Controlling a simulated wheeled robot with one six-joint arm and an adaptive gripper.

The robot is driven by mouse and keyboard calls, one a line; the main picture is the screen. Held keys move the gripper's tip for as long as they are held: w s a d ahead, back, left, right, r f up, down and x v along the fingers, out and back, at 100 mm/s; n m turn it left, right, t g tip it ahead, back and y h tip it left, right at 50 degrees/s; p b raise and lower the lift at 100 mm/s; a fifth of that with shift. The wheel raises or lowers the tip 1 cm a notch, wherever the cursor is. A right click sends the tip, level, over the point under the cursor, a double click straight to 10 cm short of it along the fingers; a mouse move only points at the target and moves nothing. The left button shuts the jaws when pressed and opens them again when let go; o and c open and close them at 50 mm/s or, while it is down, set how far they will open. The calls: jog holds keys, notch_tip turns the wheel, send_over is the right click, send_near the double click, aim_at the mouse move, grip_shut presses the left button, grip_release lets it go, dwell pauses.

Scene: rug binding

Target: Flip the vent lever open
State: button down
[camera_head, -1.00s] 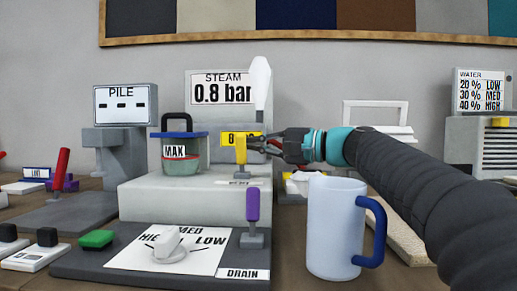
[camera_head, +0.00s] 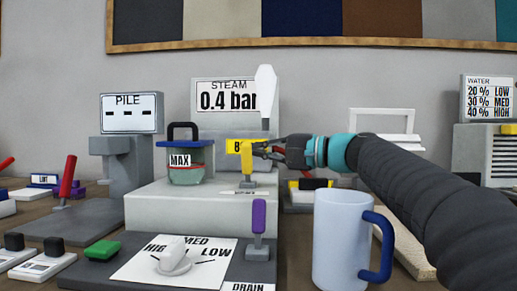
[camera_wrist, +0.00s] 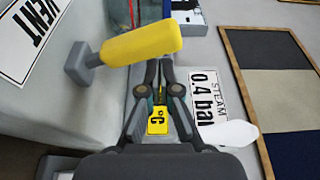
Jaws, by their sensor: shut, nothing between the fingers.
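The vent lever (camera_head: 247,160) has a yellow handle and a grey base, and stands roughly upright on the light grey steam unit (camera_head: 200,206). In the wrist view the yellow handle (camera_wrist: 142,44) lies just beyond the fingertips, beside the VENT label (camera_wrist: 30,38). My gripper (camera_head: 262,150) is shut and empty, immediately right of the lever in the head view; its fingers also show in the wrist view (camera_wrist: 160,68). I cannot tell whether they touch the handle. The steam display (camera_head: 226,97) reads 0.4 bar.
A blue-lidded jar (camera_head: 187,172) stands left of the lever. A white-handled lever (camera_head: 265,92) rises behind it. A purple drain lever (camera_head: 258,220) and a dial (camera_head: 173,260) are in front. A pale mug (camera_head: 338,240) with a blue handle stands below my arm.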

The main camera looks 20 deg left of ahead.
jog(key=shift+w+r+p, duration=0.3)
jog(key=shift+w, duration=0.2)
jog(key=shift+w+r+p, duration=0.25)
jog(key=shift+w, duration=0.25)
jog(key=shift+w+d+f+t+b, duration=0.15)
jog(key=shift+w+d+f, duration=0.1)
jog(key=shift+d, duration=0.15)
jog(key=shift+w+d+f+t+b, duration=0.15)
jog(key=shift+w+d, duration=0.1)
jog(key=shift+d, duration=0.1)
jog(key=s+d, duration=0.1)
jog(key=d, duration=0.7)
jog(key=shift+s+d+f+b, duration=0.25)
jog(key=shift+d+f+b, duration=0.05)
jog(key=shift+d+f, duration=0.15)
